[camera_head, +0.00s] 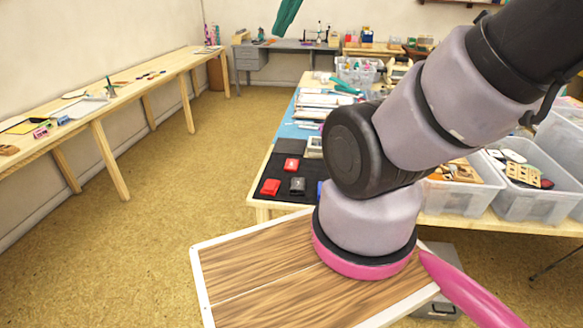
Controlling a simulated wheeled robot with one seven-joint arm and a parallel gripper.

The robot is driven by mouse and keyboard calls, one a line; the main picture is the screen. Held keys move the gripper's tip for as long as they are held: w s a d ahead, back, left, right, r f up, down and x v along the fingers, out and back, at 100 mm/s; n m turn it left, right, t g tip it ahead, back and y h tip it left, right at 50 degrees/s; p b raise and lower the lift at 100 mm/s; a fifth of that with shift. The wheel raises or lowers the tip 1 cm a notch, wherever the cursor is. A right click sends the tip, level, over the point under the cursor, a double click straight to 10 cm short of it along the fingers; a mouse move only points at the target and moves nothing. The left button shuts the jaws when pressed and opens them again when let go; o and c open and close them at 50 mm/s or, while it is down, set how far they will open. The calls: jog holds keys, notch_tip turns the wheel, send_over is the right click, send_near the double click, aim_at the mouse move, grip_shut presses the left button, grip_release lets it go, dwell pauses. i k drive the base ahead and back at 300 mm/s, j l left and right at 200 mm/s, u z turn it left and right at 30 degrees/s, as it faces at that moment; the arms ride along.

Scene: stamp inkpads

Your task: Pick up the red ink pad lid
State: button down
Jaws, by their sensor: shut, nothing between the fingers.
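Two small red pieces lie on a black mat (258,190) at the near left corner of the work table. One red piece (292,165) lies further back and shows a small light mark. The other red piece (270,187) lies nearer the left edge. They are too small to tell which is the red ink pad lid. A dark grey pad (297,186) lies beside them. A teal tapered part (287,17) hangs in from the top edge; it appears to be my gripper's fingers, shut and empty, well apart from the red pieces. The rest of my gripper is out of view.
My arm covers the middle right and hides part of the table. Clear plastic bins (535,205) with craft items stand right of it. Papers and tools fill the table behind the mat. A long side table (100,105) runs along the left wall. The floor between is clear.

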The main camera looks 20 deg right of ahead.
aim_at(292, 165)
jog(key=i+j+z, duration=0.6)
jog(key=j, duration=0.4)
jog(key=i+l, duration=0.05)
